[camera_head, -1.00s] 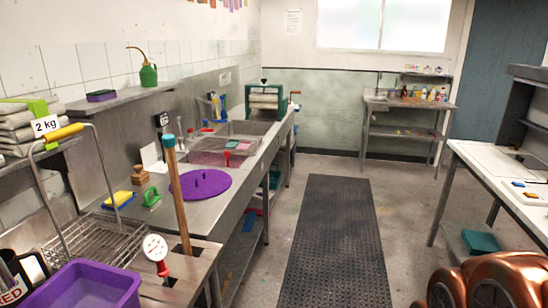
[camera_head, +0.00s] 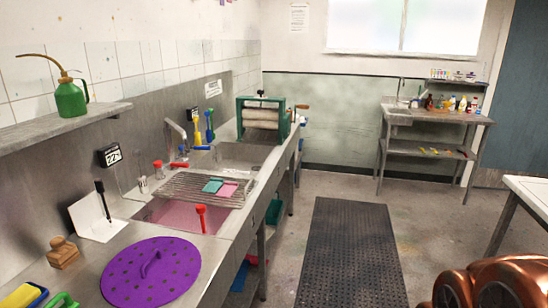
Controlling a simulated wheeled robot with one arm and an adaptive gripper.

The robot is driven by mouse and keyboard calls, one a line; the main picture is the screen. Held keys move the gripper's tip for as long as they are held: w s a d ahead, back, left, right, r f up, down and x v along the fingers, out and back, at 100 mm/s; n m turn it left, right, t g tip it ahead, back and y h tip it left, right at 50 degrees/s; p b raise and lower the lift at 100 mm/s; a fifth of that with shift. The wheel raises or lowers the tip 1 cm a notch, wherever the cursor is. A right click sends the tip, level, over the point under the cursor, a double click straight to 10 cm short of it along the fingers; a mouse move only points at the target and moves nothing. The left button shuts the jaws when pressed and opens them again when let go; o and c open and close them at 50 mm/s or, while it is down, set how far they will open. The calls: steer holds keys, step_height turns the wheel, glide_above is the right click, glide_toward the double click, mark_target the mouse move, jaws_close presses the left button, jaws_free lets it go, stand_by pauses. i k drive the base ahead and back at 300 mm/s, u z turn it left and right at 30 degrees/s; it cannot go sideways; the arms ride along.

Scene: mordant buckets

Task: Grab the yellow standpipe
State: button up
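A small upright yellow thing (camera_head: 209,128) stands at the back of the steel sink counter, beside a blue one (camera_head: 197,132) and near the tap (camera_head: 178,132). It is too small to tell for certain whether it is the yellow standpipe. A red upright piece with a wider top (camera_head: 201,212) stands in the near sink basin (camera_head: 168,214). My gripper's fingers do not show. Only rounded copper-coloured parts of my own body show at the lower right, well away from the counter.
A wire rack (camera_head: 180,190) bearing teal and pink pieces lies across the basin. A purple perforated disc (camera_head: 128,285) lies on the near counter. A green-framed roller press (camera_head: 264,120) stands beyond. A dark floor mat (camera_head: 349,250) runs along the clear aisle.

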mark_target(195, 119)
steer(key=i, duration=1.5)
steer(key=z, duration=0.25)
steer(key=i, duration=1.3)
steer(key=u, duration=2.75)
steer(key=i, duration=0.15)
steer(key=z, duration=0.1)
